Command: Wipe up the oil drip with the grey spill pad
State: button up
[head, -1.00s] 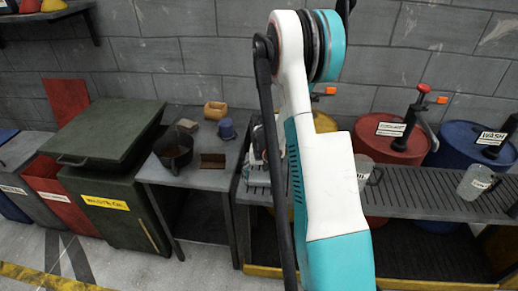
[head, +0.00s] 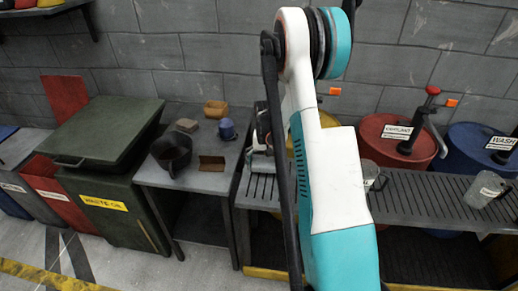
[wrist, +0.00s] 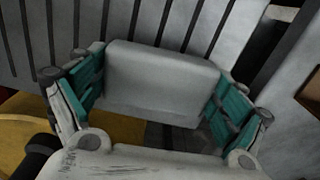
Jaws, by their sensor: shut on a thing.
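The grey spill pad (wrist: 160,80) is a pale block between the teal-padded fingers of my gripper (wrist: 162,92) in the wrist view. The fingers are shut on its left and right ends. The pad is over or against the slatted grey bench top (wrist: 55,50); I cannot tell if it touches. In the head view my gripper (head: 262,158) is at the left end of the slatted bench, partly hidden by my arm. I cannot make out the oil drip in either view.
Left of the bench, a grey table holds a black bucket (head: 171,154), a brown tray (head: 212,163) and a blue item (head: 228,130). A green waste oil bin (head: 104,208) stands further left. Clear jugs (head: 484,190) and pump-topped drums (head: 396,140) are on the right.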

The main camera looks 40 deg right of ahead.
jog(key=shift+s+a+r, duration=0.1)
jog(key=shift+r, duration=0.4)
jog(key=shift+s+a+r, duration=0.1)
jog(key=shift+r, duration=0.35)
jog(key=shift+w+d+r+p, duration=0.1)
jog(key=shift+w+r+p, duration=0.05)
jog(key=shift+r+p, duration=1.45)
jog(key=shift+r, duration=0.9)
